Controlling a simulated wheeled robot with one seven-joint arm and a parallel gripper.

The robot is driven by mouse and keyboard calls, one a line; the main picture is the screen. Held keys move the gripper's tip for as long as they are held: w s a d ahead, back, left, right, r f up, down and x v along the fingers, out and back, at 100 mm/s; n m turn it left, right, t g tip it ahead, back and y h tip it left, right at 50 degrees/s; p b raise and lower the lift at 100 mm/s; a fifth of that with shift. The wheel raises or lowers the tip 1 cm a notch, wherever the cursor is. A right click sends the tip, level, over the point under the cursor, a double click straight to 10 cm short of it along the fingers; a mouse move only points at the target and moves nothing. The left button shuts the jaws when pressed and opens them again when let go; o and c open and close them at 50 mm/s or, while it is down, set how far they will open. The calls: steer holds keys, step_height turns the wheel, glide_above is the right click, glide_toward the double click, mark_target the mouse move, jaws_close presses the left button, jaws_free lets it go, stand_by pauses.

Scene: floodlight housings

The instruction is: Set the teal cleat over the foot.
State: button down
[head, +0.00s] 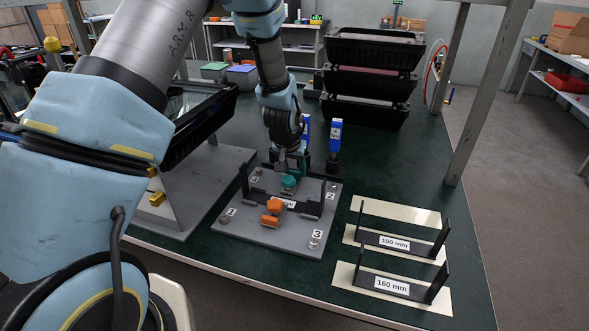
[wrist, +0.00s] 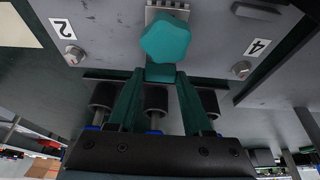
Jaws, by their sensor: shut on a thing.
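The teal cleat (head: 289,182), with a lobed knob on top, is at the back middle of the grey base plate (head: 232,236). In the wrist view the teal cleat (wrist: 166,40) is just beyond my fingertips. My gripper (head: 290,165) is over the plate's back part, and its fingers (wrist: 160,75) are shut on the cleat's near end. A black U-shaped bracket (head: 311,208) stands on the plate, its label partly covered. An orange cleat (head: 272,207) is at its front side. The foot under the teal cleat is mostly hidden; I cannot tell whether the cleat touches it.
Numbered bolts mark the plate's corners, such as bolt 3 (head: 314,243). Two spare brackets, 190 mm (head: 395,243) and 160 mm (head: 392,287), stand on cream mats at right. A blue-topped tool (head: 335,133) stands behind the plate. Black bins (head: 370,85) are stacked at the back.

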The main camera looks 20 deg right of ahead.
steer(key=shift+s+a+b, duration=0.35)
steer(key=shift+s+a, duration=0.5)
steer(key=shift+s, duration=0.05)
steer(key=shift+c, duration=1.6)
jaws_free()
steer(key=b+v, duration=0.1)
steer(key=v, duration=0.9)
steer(key=shift+r+b, duration=0.35)
steer(key=shift+b, duration=0.05)
